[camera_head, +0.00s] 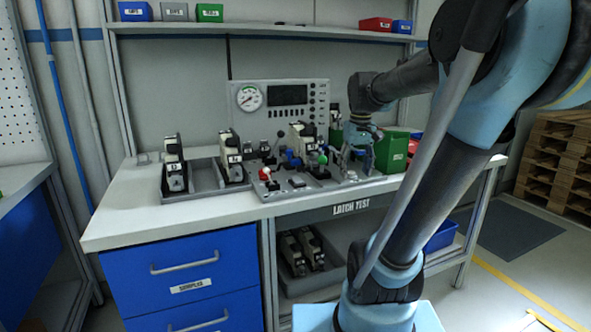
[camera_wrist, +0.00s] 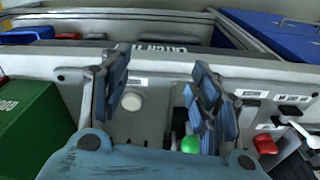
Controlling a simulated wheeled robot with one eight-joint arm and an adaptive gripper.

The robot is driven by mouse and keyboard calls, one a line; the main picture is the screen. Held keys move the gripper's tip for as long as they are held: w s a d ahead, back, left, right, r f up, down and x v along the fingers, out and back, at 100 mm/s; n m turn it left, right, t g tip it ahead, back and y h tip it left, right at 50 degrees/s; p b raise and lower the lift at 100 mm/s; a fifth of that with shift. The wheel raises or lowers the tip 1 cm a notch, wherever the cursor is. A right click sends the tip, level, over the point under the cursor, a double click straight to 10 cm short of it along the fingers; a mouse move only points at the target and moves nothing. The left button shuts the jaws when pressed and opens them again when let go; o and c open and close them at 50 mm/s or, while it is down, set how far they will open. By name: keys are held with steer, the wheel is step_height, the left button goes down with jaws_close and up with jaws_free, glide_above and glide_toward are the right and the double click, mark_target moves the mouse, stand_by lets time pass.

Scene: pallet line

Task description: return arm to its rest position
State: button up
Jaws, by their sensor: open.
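My gripper (camera_head: 357,158) is over the right part of the grey latch test fixture (camera_head: 345,178) on the workbench, beside a green bin (camera_head: 392,152). In the wrist view my gripper (camera_wrist: 157,95) has its two blue-padded fingers spread apart with nothing held between them. A round white button (camera_wrist: 131,101) on the fixture shows between the fingers. A green knob (camera_wrist: 190,145) shows low by the right finger. My arm reaches from the right side of the head view across to the bench. Contact between fingertips and fixture cannot be told.
Black-and-white units stand in a grey tray (camera_head: 206,188) at left. A panel with a gauge (camera_head: 249,97) stands behind the fixture. A red-handled lever (camera_wrist: 265,143) is right of the fingers. A shelf (camera_head: 270,31) with small bins runs above. The front left benchtop (camera_head: 125,222) is clear.

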steer(key=s+f+m+t, duration=0.1)
steer(key=s+f+m, duration=0.1)
steer(key=s+f, duration=1.3)
steer(key=shift+s+f, duration=0.3)
steer(key=shift+f, duration=0.55)
